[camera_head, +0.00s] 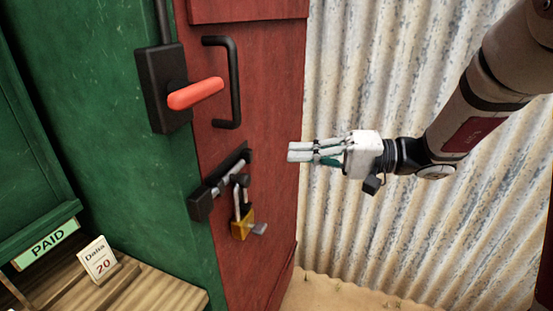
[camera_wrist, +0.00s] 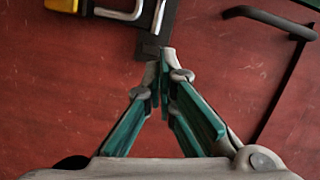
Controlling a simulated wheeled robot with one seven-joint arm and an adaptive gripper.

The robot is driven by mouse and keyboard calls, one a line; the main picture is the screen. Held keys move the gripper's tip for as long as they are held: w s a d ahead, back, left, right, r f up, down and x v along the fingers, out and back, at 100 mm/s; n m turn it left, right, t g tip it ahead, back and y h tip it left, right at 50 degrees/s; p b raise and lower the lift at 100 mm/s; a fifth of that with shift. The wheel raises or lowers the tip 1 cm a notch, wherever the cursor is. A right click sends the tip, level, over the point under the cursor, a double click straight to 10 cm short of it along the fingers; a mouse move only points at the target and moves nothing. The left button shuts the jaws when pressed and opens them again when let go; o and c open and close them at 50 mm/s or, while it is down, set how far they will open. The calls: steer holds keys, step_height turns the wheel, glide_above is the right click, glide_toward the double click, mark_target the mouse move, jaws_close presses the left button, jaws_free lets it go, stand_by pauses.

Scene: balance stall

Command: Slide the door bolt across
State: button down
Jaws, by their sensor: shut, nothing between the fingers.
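The door bolt (camera_head: 232,176) is a silver rod on a slanted black plate, fixed on the red door (camera_head: 262,200). A brass padlock (camera_head: 242,224) hangs by its silver shackle from the bolt's fittings, and a grey piece sticks out of it. My gripper (camera_head: 292,151) is shut and empty, to the right of the bolt in the head view. In the wrist view my fingertips (camera_wrist: 166,56) are together by the end of the black bolt plate (camera_wrist: 154,44); I cannot tell whether they touch. The padlock (camera_wrist: 62,5) is cut off at the top edge there.
A black pull handle (camera_head: 235,85) and a black latch box (camera_head: 158,85) with a red lever (camera_head: 195,93) are above the bolt. A green wall (camera_head: 100,90) and a wooden counter (camera_head: 160,292) stand at left. Corrugated metal (camera_head: 370,70) is behind my arm.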

steer(key=d, duration=0.4)
steer(key=shift+s+d+r, duration=0.1)
steer(key=shift+s+d, duration=0.1)
steer(key=shift+d, duration=0.15)
steer(key=s+r+g+h+p, duration=0.2)
steer(key=s+h+p, duration=0.15)
steer(key=s, duration=0.65)
steer(key=s+r+g+h+p, duration=0.15)
steer(key=s+h, duration=0.35)
steer(key=s, duration=0.5)
steer(key=s+d+r+t+h+p, duration=0.2)
steer(key=s+d+t+h, duration=0.1)
steer(key=s+d+h, duration=0.1)
steer(key=s+d+r+m+t+h+p, duration=0.1)
steer(key=s+d+t+h+p, duration=0.2)
steer(key=d, duration=0.4)
steer(key=shift+s+r+h, duration=0.35)
steer(key=shift+s+h, duration=0.25)
steer(key=shift+h, duration=0.45)
